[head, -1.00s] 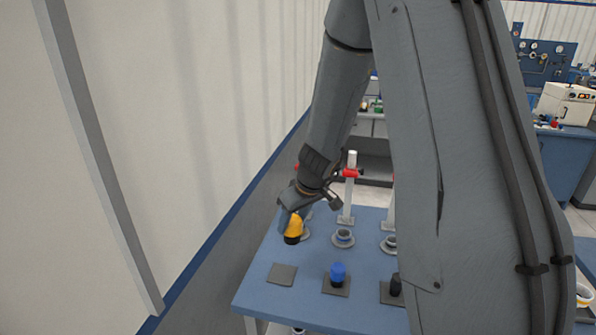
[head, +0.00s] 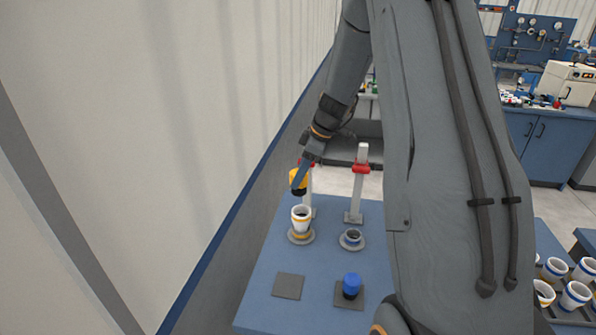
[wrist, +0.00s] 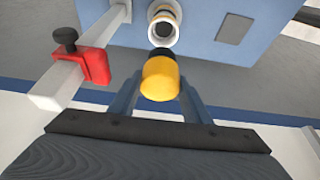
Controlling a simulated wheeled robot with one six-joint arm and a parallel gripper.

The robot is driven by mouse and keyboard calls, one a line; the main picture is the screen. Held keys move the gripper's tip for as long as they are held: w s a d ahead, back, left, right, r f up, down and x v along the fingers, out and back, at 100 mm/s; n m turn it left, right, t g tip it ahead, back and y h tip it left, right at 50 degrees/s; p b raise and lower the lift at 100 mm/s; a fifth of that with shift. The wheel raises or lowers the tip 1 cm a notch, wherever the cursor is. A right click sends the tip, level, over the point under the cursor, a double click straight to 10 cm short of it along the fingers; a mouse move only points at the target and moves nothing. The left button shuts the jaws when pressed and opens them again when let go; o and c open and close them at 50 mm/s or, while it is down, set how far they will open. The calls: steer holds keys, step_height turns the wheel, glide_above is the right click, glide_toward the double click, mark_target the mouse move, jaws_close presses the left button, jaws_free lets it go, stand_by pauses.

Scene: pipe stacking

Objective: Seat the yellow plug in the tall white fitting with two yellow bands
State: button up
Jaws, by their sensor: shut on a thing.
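My gripper (head: 299,188) is shut on the yellow plug (head: 297,180), which has a black lower end. The plug also shows between my fingers in the wrist view (wrist: 160,80). The white fitting (head: 301,219) with yellow banding stands upright on a round grey base at the table's left. Its open mouth shows in the wrist view (wrist: 165,28), just beyond the plug's black end. The plug appears higher than the fitting and apart from it, not in its mouth. The head view does not show clearly how well they line up.
A red clamp (wrist: 95,66) on a white post stands left of the fitting in the wrist view; another post (head: 361,185) stands behind. A blue plug (head: 351,284) sits on a square pad; a bare pad (head: 288,286) lies beside it. An empty round base (head: 351,240) is right of the fitting.

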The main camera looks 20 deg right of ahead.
mark_target(302, 192)
steer(key=shift+d+f, duration=0.35)
steer(key=shift+f, duration=0.2)
steer(key=shift+s+f+b, duration=0.1)
steer(key=shift+f+b, duration=0.75)
steer(key=shift+f, duration=1.05)
steer(key=shift+f+b, duration=0.9)
steer(key=shift+b, duration=0.05)
steer(key=shift+b, duration=0.4)
steer(key=shift+f+b, duration=1.9)
steer(key=shift+f, duration=0.05)
steer(key=o, duration=1.2)
steer(key=shift+b+v, duration=1.15)
steer(key=shift+v, duration=2.85)
